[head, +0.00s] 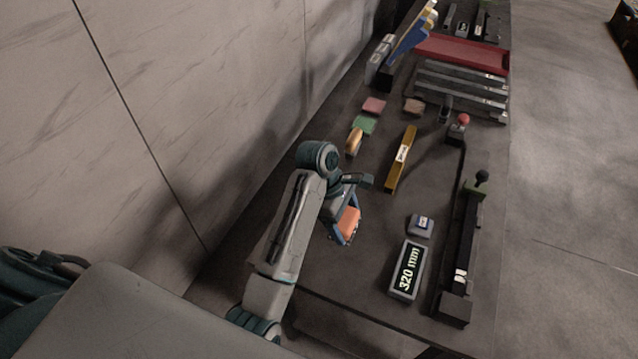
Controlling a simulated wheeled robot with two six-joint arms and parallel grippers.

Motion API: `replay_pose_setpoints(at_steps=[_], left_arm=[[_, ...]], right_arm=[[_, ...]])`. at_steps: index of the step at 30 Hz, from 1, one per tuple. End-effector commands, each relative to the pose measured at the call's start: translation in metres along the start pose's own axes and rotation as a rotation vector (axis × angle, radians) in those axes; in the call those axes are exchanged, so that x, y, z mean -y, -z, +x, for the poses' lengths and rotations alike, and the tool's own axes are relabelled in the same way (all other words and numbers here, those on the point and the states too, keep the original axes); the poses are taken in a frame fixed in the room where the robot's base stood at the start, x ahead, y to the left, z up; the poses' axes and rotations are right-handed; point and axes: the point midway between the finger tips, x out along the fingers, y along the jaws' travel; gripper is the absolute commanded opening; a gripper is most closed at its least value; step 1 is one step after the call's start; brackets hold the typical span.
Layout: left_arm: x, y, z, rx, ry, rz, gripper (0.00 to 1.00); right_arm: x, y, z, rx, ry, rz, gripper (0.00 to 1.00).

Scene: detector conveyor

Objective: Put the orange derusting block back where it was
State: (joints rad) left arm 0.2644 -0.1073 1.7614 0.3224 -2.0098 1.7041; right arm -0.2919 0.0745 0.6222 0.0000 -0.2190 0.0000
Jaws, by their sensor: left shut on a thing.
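The orange derusting block (348,222) is between the fingers of my left gripper (346,226), which is shut on it over the near left part of the dark table. Whether the block touches the table top is hard to tell. A pink block (374,106), a green block (364,125) and a brownish block (414,106) lie farther back on the table. My right gripper is not in view.
A tan rounded piece (354,142) and a yellow bar (401,160) lie beyond the gripper. A 320 mm display (407,270), a small grey box (420,226) and a black rail (459,250) stand to the right. A wall (200,110) borders the left side.

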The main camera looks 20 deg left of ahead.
Motion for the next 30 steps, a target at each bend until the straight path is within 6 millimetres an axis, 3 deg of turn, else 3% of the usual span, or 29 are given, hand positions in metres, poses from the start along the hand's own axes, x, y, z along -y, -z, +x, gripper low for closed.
replay_pose_setpoints(at_steps=[4,9,12,18,25,30], left_arm=[[-0.028,0.017,0.001,-0.004,-0.004,0.002,0.60],[-0.070,0.037,-0.003,-0.004,-0.004,0.000,0.60],[-0.091,0.045,-0.013,-0.003,-0.001,-0.002,0.60],[-0.125,0.062,-0.014,-0.002,0.000,-0.001,0.60],[-0.139,0.070,-0.012,0.000,0.000,0.000,0.60],[-0.138,0.078,0.009,-0.001,0.002,-0.002,0.60]], right_arm=[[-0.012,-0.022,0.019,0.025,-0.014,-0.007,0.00],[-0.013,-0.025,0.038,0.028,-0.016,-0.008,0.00],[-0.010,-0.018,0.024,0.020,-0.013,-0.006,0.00],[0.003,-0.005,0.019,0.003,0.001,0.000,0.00],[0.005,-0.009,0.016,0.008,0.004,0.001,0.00],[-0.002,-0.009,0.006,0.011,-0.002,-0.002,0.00]])
